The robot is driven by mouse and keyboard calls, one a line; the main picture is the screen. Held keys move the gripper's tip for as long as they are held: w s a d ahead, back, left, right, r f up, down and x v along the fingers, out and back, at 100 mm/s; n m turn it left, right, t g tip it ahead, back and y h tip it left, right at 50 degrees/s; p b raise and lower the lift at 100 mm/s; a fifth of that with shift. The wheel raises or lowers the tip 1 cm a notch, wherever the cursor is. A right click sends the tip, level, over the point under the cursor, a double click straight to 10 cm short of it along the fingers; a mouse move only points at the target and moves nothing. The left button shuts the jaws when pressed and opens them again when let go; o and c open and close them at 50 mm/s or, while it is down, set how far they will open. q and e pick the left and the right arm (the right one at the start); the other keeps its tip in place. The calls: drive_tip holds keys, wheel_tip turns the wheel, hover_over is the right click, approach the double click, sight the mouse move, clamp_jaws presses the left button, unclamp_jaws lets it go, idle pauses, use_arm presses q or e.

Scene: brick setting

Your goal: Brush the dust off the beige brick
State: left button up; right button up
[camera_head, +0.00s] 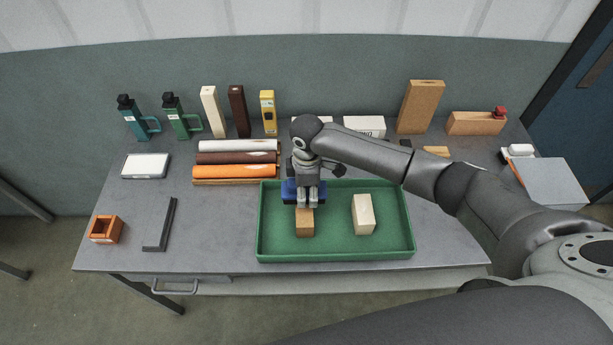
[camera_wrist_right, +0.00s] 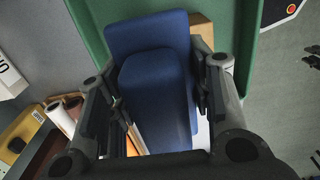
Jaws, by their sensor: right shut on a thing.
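My right gripper (camera_head: 307,196) is shut on a blue brush (camera_head: 289,190), over the left part of the green tray (camera_head: 334,253). In the right wrist view the brush (camera_wrist_right: 158,95) fills the space between the fingers (camera_wrist_right: 157,100); its bristles cannot be made out. A tan-brown brick (camera_head: 305,224) stands in the tray just in front of the gripper, partly hidden by it. In the wrist view a piece of it (camera_wrist_right: 202,30) shows behind the brush; contact cannot be told. The beige brick (camera_head: 363,214) stands apart to the right in the same tray. My left gripper is out of view.
Rolls (camera_head: 234,158) lie left behind the tray. Bottles (camera_head: 181,117) and upright blocks (camera_head: 211,110) line the back. A dark angle piece (camera_head: 160,226) and an orange box (camera_head: 106,229) sit at left. The tray's right side is free.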

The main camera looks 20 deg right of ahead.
drive_tip(key=shift+w+r+p, duration=0.1)
drive_tip(key=shift+r+p, duration=0.25)
drive_tip(key=shift+r, duration=0.25)
drive_tip(key=shift+w+r, duration=0.15)
drive_tip(key=shift+r, duration=0.8)
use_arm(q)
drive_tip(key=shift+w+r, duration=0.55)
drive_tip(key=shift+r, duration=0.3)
